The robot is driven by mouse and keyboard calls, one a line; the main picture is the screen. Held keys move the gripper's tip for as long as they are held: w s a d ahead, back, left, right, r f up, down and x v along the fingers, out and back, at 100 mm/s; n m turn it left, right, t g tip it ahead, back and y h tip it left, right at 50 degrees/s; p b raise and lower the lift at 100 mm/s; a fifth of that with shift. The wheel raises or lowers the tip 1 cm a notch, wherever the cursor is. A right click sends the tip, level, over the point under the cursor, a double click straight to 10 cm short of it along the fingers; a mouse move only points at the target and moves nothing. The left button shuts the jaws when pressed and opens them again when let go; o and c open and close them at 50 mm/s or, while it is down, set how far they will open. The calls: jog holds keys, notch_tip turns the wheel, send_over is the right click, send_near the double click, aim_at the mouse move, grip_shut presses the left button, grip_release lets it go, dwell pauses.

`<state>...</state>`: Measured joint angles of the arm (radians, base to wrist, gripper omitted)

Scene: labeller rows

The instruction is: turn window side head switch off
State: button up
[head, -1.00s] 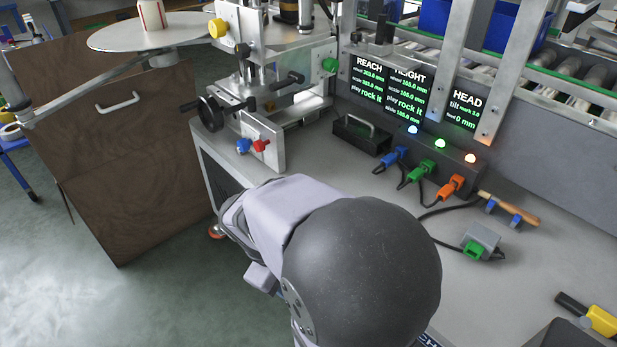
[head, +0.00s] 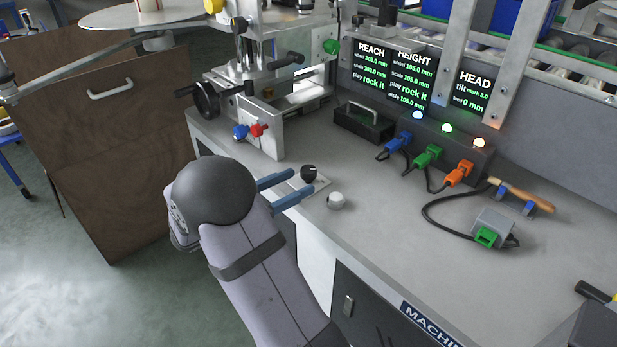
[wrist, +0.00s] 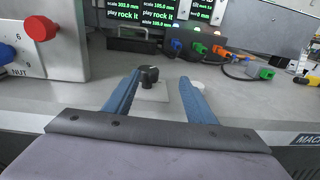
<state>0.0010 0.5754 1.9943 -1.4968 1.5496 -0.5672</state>
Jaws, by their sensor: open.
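A black rotary knob (head: 309,173) sits on a pale square plate near the front edge of the grey bench. It looks like the switch, but I cannot read any label saying which one it is. My gripper (head: 303,181) is open, its two blue fingers pointing at the knob from the bench's front edge. In the wrist view the black knob (wrist: 149,75) appears between the fingertips of my gripper (wrist: 160,76), closer to the left finger. The knob looks free of both fingers; I cannot tell its exact depth between them.
A white round knob (head: 336,200) stands just right of the fingers. A machine block with red and blue knobs (head: 258,130) stands to the left. Behind are a black toolbox (head: 363,122), coloured plugs (head: 428,156) and a grey box with cable (head: 493,226).

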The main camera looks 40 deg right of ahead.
aim_at(303, 174)
jog(key=shift+w+a+f+n+t+h, duration=0.15)
jog(key=shift+w+t, duration=0.1)
jog(key=shift+w, duration=0.25)
jog(key=shift+w+a+f+n+t+h, duration=0.15)
jog(key=shift+w+t, duration=0.1)
jog(key=shift+w, duration=0.2)
jog(key=shift+d+r+b, duration=0.1)
jog(key=shift+d+b, duration=1)
jog(key=shift+d, duration=2.65)
jog(key=shift+c, duration=0.5)
jog(key=shift+s, duration=0.1)
jog(key=c, duration=0.9)
